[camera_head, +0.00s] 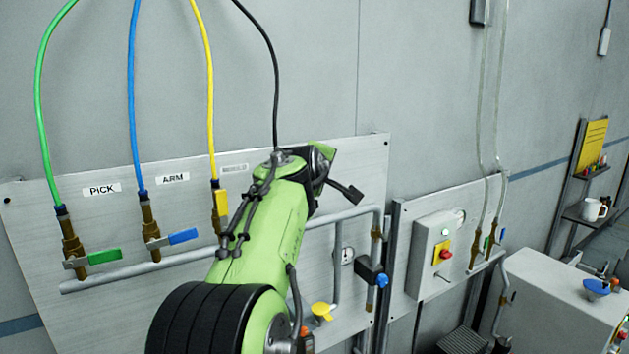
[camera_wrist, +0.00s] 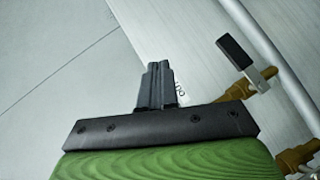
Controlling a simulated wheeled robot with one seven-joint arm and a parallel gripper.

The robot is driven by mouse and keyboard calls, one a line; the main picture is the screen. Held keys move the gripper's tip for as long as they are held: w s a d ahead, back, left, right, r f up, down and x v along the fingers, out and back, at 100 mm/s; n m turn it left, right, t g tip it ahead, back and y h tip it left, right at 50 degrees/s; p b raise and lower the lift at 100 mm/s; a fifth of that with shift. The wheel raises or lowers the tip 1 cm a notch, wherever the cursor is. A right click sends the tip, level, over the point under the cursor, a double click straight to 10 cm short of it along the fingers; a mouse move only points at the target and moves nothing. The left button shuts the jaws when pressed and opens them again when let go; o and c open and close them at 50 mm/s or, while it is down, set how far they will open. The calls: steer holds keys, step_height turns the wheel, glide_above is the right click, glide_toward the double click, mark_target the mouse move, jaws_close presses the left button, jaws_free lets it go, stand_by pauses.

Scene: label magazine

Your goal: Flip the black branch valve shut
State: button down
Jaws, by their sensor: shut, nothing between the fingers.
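The black branch valve shows in the wrist view as a black-sleeved handle (camera_wrist: 235,53) on a metal lever. The lever joins a brass fitting (camera_wrist: 240,89). The handle lies across that fitting, roughly along the grey pipe. My gripper (camera_wrist: 157,70) is shut and empty, its fingertips left of the handle and apart from it. In the head view my arm hides the valve body under the black hose (camera_head: 272,70). A dark bar shows beside my wrist there; I cannot tell whether it is the handle or my fingers.
Green (camera_head: 105,256) and blue (camera_head: 183,236) valve handles lie crosswise at left. The yellow handle (camera_head: 221,203) stands along its pipe, close beside my arm. The grey manifold pipe (camera_head: 120,275) runs below them. A grey switch box (camera_head: 430,255) is further right.

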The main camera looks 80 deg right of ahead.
steer(key=s+a+r, duration=0.2)
steer(key=a+r, duration=0.1)
steer(key=shift+a+r, duration=0.1)
steer(key=shift+r, duration=0.15)
stand_by(0.6)
